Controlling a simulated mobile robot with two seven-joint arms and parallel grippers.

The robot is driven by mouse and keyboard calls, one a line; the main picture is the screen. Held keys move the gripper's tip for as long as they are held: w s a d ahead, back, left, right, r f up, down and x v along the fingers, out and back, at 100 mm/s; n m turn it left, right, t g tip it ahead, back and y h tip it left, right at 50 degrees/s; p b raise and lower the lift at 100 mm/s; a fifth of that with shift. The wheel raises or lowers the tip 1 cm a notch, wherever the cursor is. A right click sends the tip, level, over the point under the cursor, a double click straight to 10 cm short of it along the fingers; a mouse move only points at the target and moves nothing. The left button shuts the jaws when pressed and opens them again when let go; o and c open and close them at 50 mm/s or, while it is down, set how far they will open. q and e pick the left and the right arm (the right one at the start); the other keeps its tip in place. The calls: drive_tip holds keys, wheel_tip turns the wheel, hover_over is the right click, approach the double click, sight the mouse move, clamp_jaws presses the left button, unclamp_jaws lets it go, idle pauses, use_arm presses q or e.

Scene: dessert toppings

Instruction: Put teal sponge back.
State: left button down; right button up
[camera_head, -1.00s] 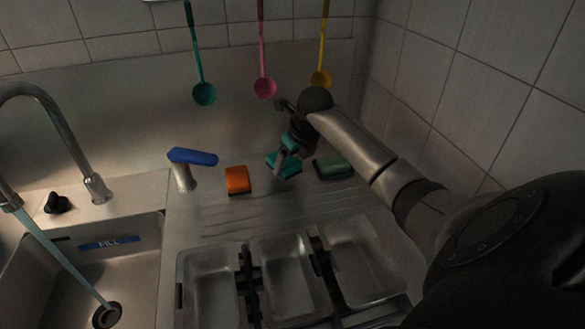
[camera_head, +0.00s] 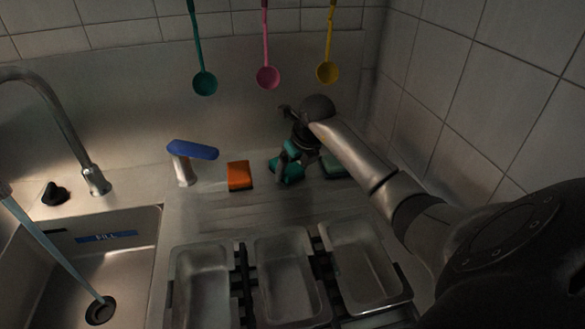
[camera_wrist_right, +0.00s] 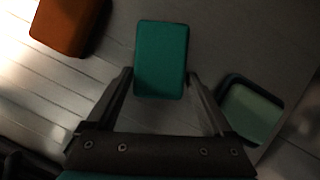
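The teal sponge (camera_head: 287,172) is on or just above the metal drainboard, between the orange sponge (camera_head: 239,176) and a dark green sponge (camera_head: 334,166). My right gripper (camera_head: 285,162) is over it and partly hides it in the head view. In the right wrist view, the teal sponge (camera_wrist_right: 162,58) lies ahead of the fingertips. The fingers of my right gripper (camera_wrist_right: 161,76) are spread, one on each side of the sponge's near end, with narrow gaps showing. Whether the sponge rests on the surface is hard to tell. My left gripper is out of view.
A blue-topped metal post (camera_head: 192,151) stands left of the orange sponge. Metal trays (camera_head: 283,244) sit in front. A sink (camera_head: 120,275) with running water is at left. Ladles (camera_head: 268,77) hang on the back wall, and a tiled wall (camera_head: 470,90) bounds the right.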

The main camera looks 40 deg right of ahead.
drive_tip(key=shift+o, duration=0.9)
drive_tip(key=shift+r, duration=0.1)
